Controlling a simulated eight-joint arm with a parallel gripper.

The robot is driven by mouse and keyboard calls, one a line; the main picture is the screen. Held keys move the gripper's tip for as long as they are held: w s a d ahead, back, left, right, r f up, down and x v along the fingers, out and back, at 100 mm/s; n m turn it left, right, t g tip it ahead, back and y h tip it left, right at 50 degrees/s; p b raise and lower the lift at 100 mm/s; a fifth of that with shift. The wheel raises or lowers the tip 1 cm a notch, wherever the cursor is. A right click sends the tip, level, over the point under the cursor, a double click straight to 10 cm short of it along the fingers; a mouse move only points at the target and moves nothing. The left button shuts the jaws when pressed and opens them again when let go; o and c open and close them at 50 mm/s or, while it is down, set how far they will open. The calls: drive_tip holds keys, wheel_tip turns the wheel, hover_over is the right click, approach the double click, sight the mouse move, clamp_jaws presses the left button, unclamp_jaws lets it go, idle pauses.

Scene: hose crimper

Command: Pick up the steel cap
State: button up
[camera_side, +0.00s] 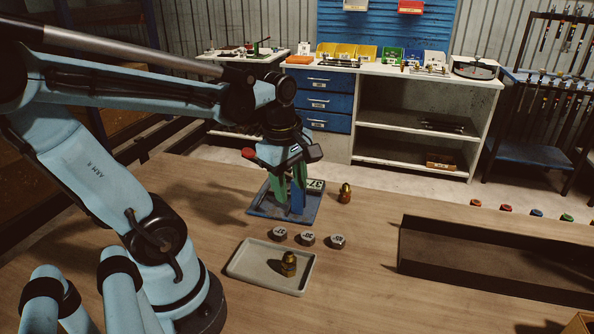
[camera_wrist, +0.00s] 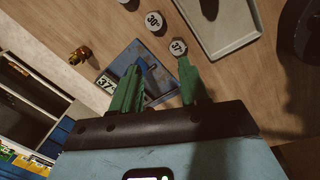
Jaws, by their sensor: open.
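Three silver hex steel caps with number labels lie in a row on the wooden table: a left one (camera_side: 279,233), a middle one (camera_side: 308,239) and a right one (camera_side: 338,241). My gripper (camera_wrist: 161,66) is open and empty. In the side view it (camera_side: 288,188) points down over the blue plate, behind the caps. Its fingers partly hide the blue fixture.
Another (camera_side: 288,264) stands in a grey tray (camera_side: 241,267) in front. A dark open trough (camera_side: 425,255) lies right.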

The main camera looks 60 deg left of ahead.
drive_tip(key=s+a+n+g, duration=0.1)
drive_tip(key=a+n, duration=0.1)
drive_tip(key=n, duration=0.4)
hover_over(279, 231)
drive_tip(key=shift+w+f, duration=0.15)
drive_tip(key=shift+f, duration=1.5)
drive_tip(key=shift+w+f, duration=0.15)
drive_tip(key=shift+f, duration=1.5)
drive_tip(key=shift+s+a+f, duration=0.1)
drive_tip(key=shift+s+f, duration=0.05)
drive_tip(key=shift+f, duration=0.8)
drive_tip(key=shift+s+f, duration=0.15)
drive_tip(key=shift+f, duration=1.7)
drive_tip(key=shift+c, duration=0.2)
clamp_jaws()
drive_tip(key=shift+r, duration=0.15)
